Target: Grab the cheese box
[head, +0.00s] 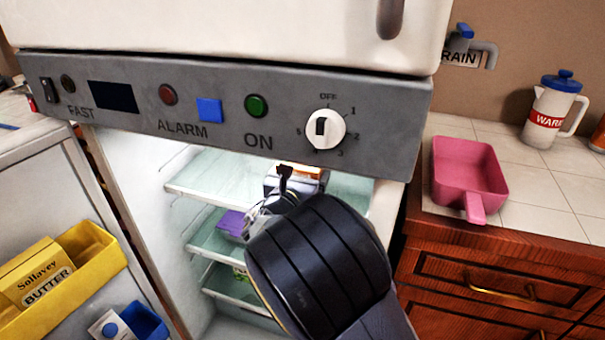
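The fridge is open and my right arm reaches into it from the lower right. My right gripper (280,178) is at the upper glass shelf, in front of a small box with an orange and white top (305,171). The arm and gripper hide much of this box, and no label on it is readable, so I cannot tell whether it is the cheese box. I cannot see whether the fingers are touching it or how far apart they are. My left gripper is out of view.
A purple box (231,223) lies on a shelf below. The control panel (225,112) overhangs the opening. The open door at left has a yellow bin (98,262) with a butter box (38,273). A pink pan (468,170) sits on the right counter.

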